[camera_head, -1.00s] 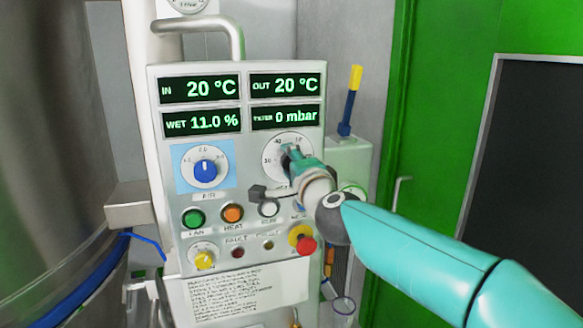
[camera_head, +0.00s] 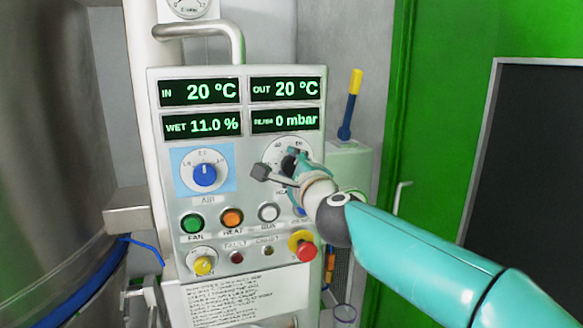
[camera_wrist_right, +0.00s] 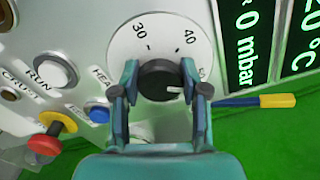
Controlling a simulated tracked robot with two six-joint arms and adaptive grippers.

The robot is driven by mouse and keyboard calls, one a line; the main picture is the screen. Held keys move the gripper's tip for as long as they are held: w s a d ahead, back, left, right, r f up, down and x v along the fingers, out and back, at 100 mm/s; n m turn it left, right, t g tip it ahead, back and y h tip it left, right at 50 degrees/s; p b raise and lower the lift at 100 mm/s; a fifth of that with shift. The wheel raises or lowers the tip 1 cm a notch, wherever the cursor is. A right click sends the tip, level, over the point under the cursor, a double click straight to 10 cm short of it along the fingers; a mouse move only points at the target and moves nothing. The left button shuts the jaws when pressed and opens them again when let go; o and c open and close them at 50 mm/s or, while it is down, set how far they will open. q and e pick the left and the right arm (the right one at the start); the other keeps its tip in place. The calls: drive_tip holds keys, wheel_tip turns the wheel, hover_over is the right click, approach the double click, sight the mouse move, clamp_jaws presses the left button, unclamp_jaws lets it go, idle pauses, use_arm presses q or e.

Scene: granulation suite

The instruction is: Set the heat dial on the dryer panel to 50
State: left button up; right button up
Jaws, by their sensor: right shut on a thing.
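The heat dial (camera_head: 290,160) is a black knob on a white scale at the panel's right, mostly hidden by my right gripper (camera_head: 297,168) in the head view. In the right wrist view the knob (camera_wrist_right: 155,76) sits between the two fingers of the right gripper, which is shut on it. The scale shows 30 and 40; another label is partly hidden behind the right-hand finger. The knob's white mark points right in that view, toward that finger and below the 40; its exact reading cannot be told. My left gripper is not in view.
The dryer panel (camera_head: 246,187) also bears an air dial (camera_head: 205,175), a green button (camera_head: 192,223), an orange button (camera_head: 231,217), a white button (camera_head: 269,213) and a red emergency knob (camera_head: 305,250) just below my right wrist. A steel vessel (camera_head: 50,120) stands left.

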drive_tip(key=shift+w+f, duration=0.1)
drive_tip(key=shift+f, duration=0.35)
drive_tip(key=o, duration=1.2)
drive_tip(key=shift+d+r, duration=0.1)
drive_tip(key=shift+d, duration=0.1)
drive_tip(key=shift+c, duration=0.2)
drive_tip(key=shift+a, duration=0.1)
drive_tip(key=shift+r, duration=0.15)
drive_tip(key=shift+s, duration=0.2)
drive_tip(key=v, duration=1.1)
drive_tip(key=shift+s, duration=0.3)
